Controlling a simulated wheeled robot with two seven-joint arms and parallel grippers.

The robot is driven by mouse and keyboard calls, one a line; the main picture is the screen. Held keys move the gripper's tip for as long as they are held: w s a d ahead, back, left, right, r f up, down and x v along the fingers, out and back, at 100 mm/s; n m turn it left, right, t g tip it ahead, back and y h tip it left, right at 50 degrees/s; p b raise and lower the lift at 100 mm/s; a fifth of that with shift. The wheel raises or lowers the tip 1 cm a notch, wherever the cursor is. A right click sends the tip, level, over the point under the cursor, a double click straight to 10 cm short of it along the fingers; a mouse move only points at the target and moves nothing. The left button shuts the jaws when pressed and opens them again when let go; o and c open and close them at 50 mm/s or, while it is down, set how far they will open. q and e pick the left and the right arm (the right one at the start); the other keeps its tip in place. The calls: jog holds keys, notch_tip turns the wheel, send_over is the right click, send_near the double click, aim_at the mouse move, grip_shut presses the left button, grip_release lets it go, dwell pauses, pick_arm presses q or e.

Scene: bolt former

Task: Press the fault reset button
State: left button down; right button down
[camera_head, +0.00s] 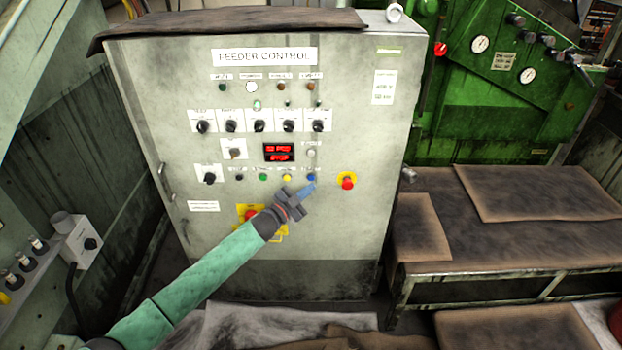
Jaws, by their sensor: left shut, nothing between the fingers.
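A grey cabinet marked FEEDER CONTROL (262,57) faces me. Its lowest button row holds a black button (239,177), a green button (263,177), a yellow button (287,177) and a blue button (311,177). The small labels above them are too blurred to read, so I cannot tell which is the fault reset. My left gripper (311,187) is shut and empty. Its bluish fingertips are just below the blue button, very close in the picture; I cannot tell whether they touch it. My right gripper is out of view.
A red emergency stop (347,182) on a yellow disc is right of the blue button. Another yellow-backed red control (250,212) is partly behind my left arm. A table with brown mats (500,255) stands right of the cabinet, before a green machine (480,110).

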pick_arm(q)
jog(key=s+p, duration=0.1)
jog(key=s, duration=0.2)
jog(key=shift+s, duration=0.4)
dwell(0.5)
